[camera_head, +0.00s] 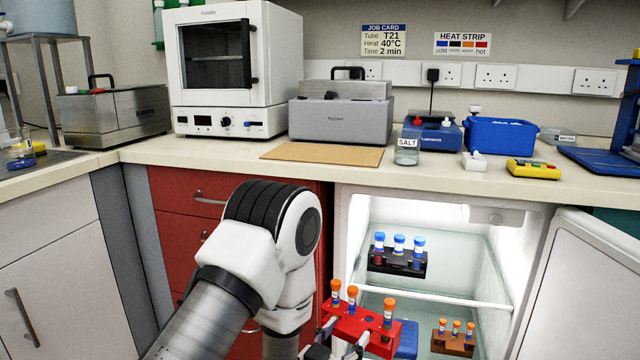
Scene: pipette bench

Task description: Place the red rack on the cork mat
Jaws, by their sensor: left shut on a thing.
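The red rack (375,332) holds three orange-capped tubes, upright, in front of the open fridge. My left gripper (335,350) is at the bottom edge of the view, shut on the near left side of the red rack; its fingers are only partly visible. The cork mat (323,154) lies bare on the bench in front of the grey lidded bath, above and behind the rack. My right gripper is not in view.
The fridge (480,260) stands open, its door (590,285) swung right. Inside are a black rack (398,262) with blue-capped tubes and a brown rack (453,343) with orange-capped tubes. A salt jar (406,154) stands just right of the mat.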

